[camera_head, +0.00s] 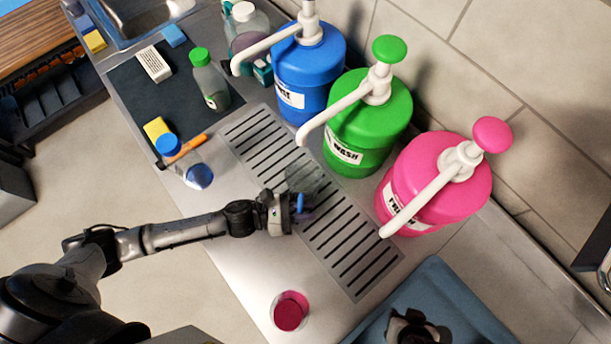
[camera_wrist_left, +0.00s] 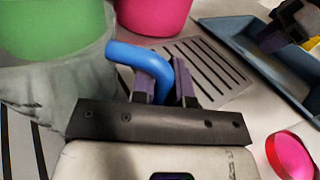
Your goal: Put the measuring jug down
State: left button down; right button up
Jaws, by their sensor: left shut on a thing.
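The measuring jug (camera_head: 305,178) is a clear, see-through vessel with a blue handle (camera_head: 299,203). My left gripper (camera_head: 286,212) is shut on this handle, with the jug's body beyond the fingers, over the slotted drain grate (camera_head: 262,140). In the left wrist view the blue handle (camera_wrist_left: 130,55) passes between the purple fingertips (camera_wrist_left: 163,88), and the clear jug body (camera_wrist_left: 65,85) fills the left side. Its base is hidden there, so I cannot tell whether it touches the grate. My right gripper (camera_wrist_left: 272,38) is partly seen over the blue tray; its jaws are unclear.
Blue (camera_head: 308,65), green (camera_head: 368,120) and pink (camera_head: 440,185) pump containers stand behind the grate. A pink-filled cup (camera_head: 290,311) stands at the front. The blue tray (camera_head: 455,290) is at the lower right. Bottles and a dark mat (camera_head: 130,90) lie left.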

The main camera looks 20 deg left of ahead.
pick_arm(q)
jog(key=shift+f, duration=0.15)
jog(key=c, duration=1.1)
grip_release()
